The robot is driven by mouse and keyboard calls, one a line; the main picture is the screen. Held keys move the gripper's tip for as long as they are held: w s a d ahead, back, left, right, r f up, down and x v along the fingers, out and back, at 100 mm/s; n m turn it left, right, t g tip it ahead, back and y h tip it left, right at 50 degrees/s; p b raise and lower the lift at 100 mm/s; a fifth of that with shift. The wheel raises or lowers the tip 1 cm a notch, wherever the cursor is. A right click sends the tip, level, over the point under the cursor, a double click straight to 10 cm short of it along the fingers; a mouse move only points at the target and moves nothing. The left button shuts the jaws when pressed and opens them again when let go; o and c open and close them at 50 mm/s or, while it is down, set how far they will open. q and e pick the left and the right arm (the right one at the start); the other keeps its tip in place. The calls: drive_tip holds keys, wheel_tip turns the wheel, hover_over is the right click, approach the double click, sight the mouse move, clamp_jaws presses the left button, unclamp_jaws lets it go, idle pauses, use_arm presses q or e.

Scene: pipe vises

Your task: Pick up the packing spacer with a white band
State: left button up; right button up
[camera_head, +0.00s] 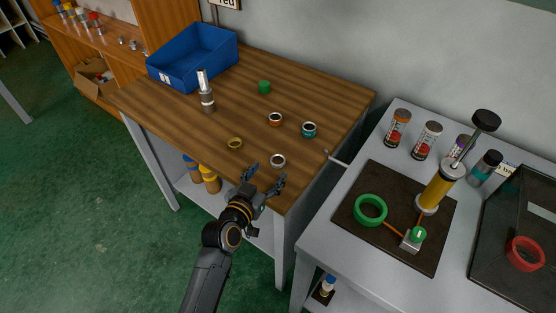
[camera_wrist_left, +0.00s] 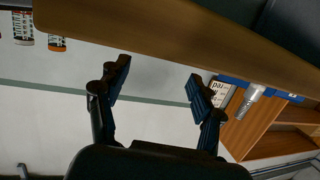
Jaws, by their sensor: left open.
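Small ring-shaped spacers lie apart on the wooden table (camera_head: 165,108). One ring (camera_head: 278,164) looks pale, whitish-grey, near the front edge; it is the likeliest white-banded spacer, but the band is too small to be sure. The others are a yellow ring (camera_head: 235,144), an orange-brown ring (camera_head: 275,122), a teal ring (camera_head: 309,130) and a green piece (camera_head: 264,87). My left gripper (camera_head: 265,179) is open and empty at the table's front edge, just nearer than the pale ring. The left wrist view shows its spread fingers (camera_wrist_left: 158,72) with no spacer between them. My right gripper is not in view.
A blue bin (camera_head: 190,68) and a silver-topped upright tool (camera_head: 206,92) stand at the back left. A lever (camera_head: 338,158) juts toward the wooden table.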

sight(280, 156)
use_arm(q)
drive_tip(key=shift+x, duration=3.1)
drive_tip(key=shift+a+f, duration=0.15)
drive_tip(key=c, duration=1)
